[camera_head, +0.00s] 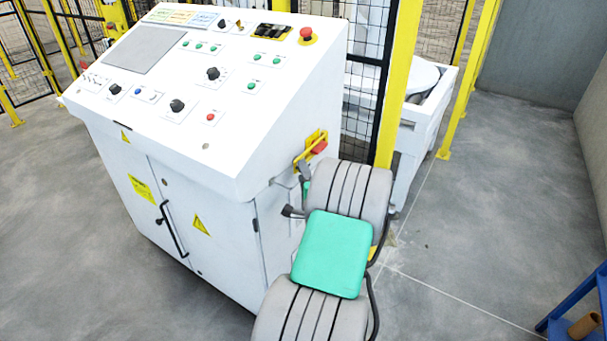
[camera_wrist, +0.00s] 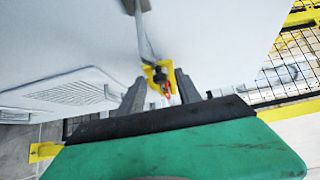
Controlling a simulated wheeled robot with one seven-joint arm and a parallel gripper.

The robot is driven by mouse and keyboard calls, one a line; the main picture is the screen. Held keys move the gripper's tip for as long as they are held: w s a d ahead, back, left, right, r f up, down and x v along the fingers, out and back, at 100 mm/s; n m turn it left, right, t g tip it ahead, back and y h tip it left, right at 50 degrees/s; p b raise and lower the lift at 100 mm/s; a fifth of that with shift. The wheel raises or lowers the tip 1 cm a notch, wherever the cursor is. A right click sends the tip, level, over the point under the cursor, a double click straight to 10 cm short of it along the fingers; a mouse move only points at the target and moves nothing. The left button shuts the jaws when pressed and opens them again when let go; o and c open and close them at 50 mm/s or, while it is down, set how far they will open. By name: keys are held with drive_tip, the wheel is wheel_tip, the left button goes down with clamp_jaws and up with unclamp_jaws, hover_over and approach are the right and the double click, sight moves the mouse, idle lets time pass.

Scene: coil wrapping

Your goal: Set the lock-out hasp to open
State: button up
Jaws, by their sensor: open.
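The lock-out hasp is on the right side of the white console, at a yellow fitting (camera_head: 311,148) with a red part (camera_head: 319,147). In the wrist view the yellow fitting (camera_wrist: 152,73) shows between my fingers, with an orange-red part at its lower edge. A grey metal bar (camera_wrist: 144,35) runs up from it; I cannot tell if this bar belongs to the hasp. My gripper (camera_wrist: 158,90) is open, with one finger on each side of the fitting. Contact cannot be judged. The hasp's own position is too small and partly hidden to tell.
The white console (camera_head: 230,100) stands close beside my arm, with buttons, knobs and a red emergency stop (camera_head: 307,35) on its sloped top. A yellow post (camera_head: 398,80) and black mesh fence stand just behind. Open grey floor (camera_head: 480,220) lies to the right.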

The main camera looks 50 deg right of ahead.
drive_tip(key=shift+c, duration=0.5)
clamp_jaws()
idle(0.8)
